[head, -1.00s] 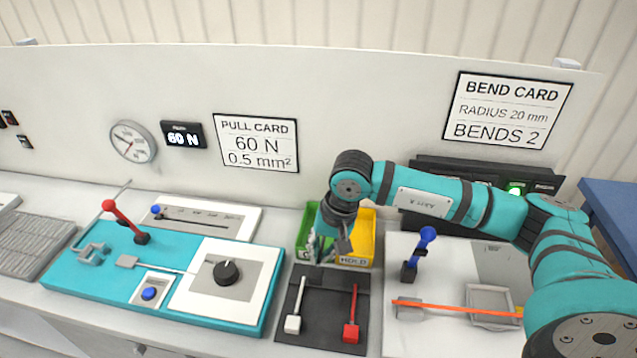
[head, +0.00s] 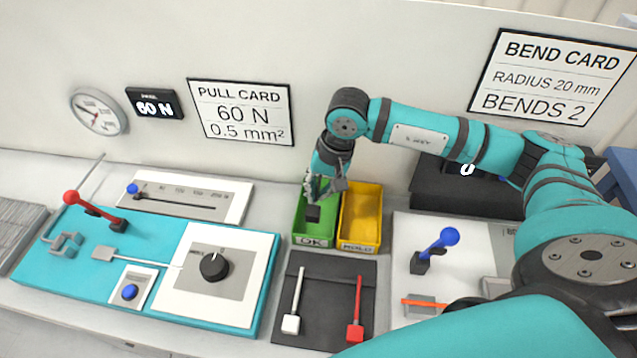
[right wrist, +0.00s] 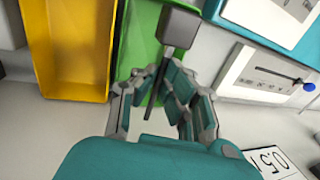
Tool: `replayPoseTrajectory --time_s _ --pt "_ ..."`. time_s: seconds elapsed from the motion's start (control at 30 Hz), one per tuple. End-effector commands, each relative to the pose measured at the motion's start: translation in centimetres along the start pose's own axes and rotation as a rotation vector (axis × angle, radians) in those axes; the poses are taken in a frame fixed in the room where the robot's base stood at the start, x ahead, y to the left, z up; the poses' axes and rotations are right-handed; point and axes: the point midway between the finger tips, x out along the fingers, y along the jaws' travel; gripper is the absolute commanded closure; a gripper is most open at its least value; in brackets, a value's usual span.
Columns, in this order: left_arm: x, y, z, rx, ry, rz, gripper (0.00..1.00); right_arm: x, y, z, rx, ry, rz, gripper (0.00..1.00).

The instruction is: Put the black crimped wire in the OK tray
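The OK tray (head: 300,229) is the green bin left of the yellow HOLD bin. My right gripper (head: 316,190) points down over the OK tray. In the right wrist view its fingers (right wrist: 158,82) are closed around the thin black crimped wire (right wrist: 151,100). The wire's dark block-shaped end (right wrist: 178,27) sticks out past the fingers, over the green tray (right wrist: 135,45). In the head view that dark end (head: 312,213) shows inside the tray's outline; I cannot tell whether it touches the floor. My left gripper is not in view.
The yellow HOLD bin (head: 361,215) stands right beside the OK tray. In front lies a black mat (head: 325,285) with a white and a red wire. A teal pull tester (head: 235,315) is left; a blue-knobbed lever (head: 447,238) is right. The wall is behind.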

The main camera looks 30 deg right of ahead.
Motion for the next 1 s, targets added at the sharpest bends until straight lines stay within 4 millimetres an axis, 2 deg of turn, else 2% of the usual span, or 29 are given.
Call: replayPoseTrajectory --time_s 0.2,0.4,1.0 --pt "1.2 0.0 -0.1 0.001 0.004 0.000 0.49 2.9 0.7 0.0 0.001 -0.001 0.001 1.00" --pt "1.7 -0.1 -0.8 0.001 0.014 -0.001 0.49 4.3 1.0 -0.1 0.000 0.001 -0.001 1.00" --pt "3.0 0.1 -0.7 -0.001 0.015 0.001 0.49 4.5 1.0 0.1 0.000 0.000 -0.032 1.00"
